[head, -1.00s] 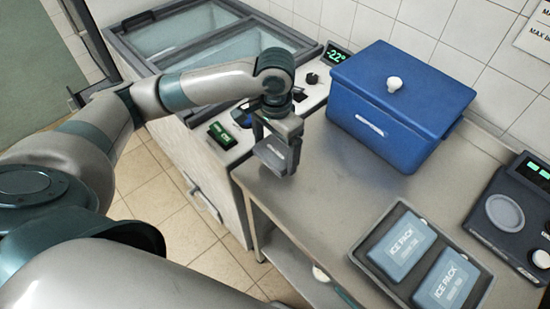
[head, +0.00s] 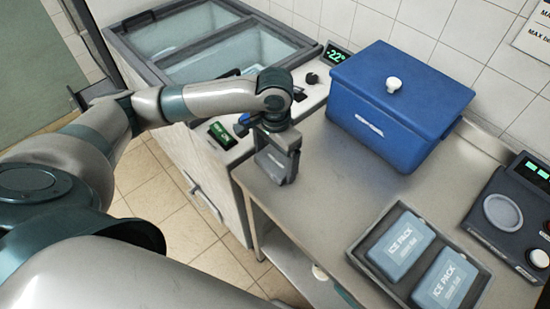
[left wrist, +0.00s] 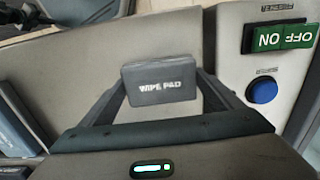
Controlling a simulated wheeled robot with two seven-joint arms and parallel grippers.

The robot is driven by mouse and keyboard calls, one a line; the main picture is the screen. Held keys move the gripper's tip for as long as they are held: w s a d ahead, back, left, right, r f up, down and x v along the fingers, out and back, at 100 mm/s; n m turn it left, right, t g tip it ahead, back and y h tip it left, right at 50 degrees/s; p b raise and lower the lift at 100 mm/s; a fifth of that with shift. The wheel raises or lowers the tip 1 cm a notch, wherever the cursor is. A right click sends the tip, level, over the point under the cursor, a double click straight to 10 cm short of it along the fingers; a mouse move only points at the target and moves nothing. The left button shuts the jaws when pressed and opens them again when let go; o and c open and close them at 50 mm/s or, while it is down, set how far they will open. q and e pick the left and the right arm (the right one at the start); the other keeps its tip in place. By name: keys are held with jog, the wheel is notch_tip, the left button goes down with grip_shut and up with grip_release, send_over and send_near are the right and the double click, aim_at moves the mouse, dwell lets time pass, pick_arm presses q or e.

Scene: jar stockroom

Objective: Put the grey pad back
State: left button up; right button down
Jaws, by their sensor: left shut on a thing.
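The grey pad (left wrist: 161,84), marked "WIPE PAD", is between the fingers of my left gripper (head: 276,173) in the left wrist view. The gripper is shut on it. In the head view my left gripper points down at the left end of the steel table (head: 315,190), and the pad (head: 272,165) shows only in part between the fingers. I cannot tell whether the pad touches the table top. My right gripper is not in view.
A blue lidded box (head: 395,110) stands at the back of the table. A dark tray (head: 362,262) holds two ice packs at the front. A device with a round plate (head: 504,212) is at the right. A glass-topped freezer (head: 225,45) with a switch panel stands at the left. The middle of the table is clear.

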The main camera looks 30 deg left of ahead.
aim_at(275, 162)
pick_arm(q)
jog(key=shift+f, duration=0.1)
jog(key=o, duration=0.9)
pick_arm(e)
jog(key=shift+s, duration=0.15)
pick_arm(q)
jog(key=shift+r, duration=0.65)
notch_tip(275, 162, up, 11)
jog(key=b, duration=0.1)
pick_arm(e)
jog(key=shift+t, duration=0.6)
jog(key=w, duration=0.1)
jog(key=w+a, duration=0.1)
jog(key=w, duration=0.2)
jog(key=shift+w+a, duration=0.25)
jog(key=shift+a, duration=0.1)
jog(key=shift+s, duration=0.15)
